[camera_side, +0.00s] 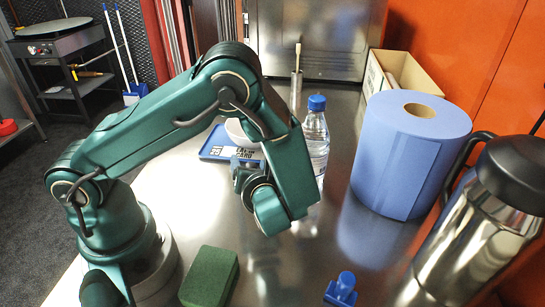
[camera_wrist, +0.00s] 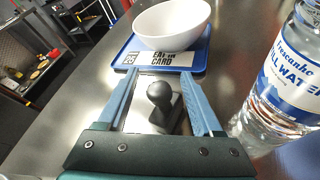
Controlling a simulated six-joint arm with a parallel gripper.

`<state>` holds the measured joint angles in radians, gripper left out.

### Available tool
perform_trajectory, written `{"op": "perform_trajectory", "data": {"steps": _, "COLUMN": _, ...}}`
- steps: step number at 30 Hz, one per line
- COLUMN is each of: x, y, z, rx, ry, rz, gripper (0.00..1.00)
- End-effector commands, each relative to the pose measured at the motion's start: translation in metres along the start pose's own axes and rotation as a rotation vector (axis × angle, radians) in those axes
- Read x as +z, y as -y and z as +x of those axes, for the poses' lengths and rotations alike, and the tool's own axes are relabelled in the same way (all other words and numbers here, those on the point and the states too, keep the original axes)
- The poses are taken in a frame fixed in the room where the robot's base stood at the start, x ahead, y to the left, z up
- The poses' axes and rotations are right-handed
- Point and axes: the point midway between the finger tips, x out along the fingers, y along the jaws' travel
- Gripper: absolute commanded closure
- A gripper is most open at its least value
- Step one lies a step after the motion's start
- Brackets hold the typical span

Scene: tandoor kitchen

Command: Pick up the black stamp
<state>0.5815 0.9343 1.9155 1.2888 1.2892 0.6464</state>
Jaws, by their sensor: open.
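The black stamp (camera_wrist: 160,94) with a rounded knob handle shows in the wrist view, upright between the two blue fingers of my gripper (camera_wrist: 161,74). The fingers are open, with a gap visible on each side of the knob. The stamp's lower part is partly hidden by the gripper body. In the side view my arm's wrist hides the stamp, and the fingers cannot be made out clearly there.
Beyond the fingers is a blue tray (camera_wrist: 200,57) with a card (camera_wrist: 158,58) and white bowl (camera_wrist: 172,24). A water bottle (camera_wrist: 281,80) stands close right. The counter also has a blue paper roll (camera_side: 405,160), steel jug (camera_side: 478,235), green sponge (camera_side: 209,277) and blue stamp (camera_side: 341,291).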

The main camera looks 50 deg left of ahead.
Motion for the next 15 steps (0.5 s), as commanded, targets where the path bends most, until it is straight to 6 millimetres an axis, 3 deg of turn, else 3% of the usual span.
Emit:
{"op": "perform_trajectory", "data": {"steps": 4, "x": 0.0, "y": -0.001, "z": 0.013, "rx": 0.001, "ry": -0.001, "rz": 0.002, "gripper": 0.33}}
{"op": "perform_trajectory", "data": {"steps": 13, "x": 0.0, "y": 0.0, "z": 0.016, "rx": -0.001, "ry": -0.001, "rz": 0.001, "gripper": 0.33}}
{"op": "perform_trajectory", "data": {"steps": 14, "x": 0.0, "y": 0.0, "z": 0.016, "rx": -0.001, "ry": -0.001, "rz": 0.001, "gripper": 0.4}}
{"op": "perform_trajectory", "data": {"steps": 15, "x": 0.0, "y": 0.0, "z": 0.016, "rx": -0.001, "ry": -0.001, "rz": 0.001, "gripper": 0.56}}
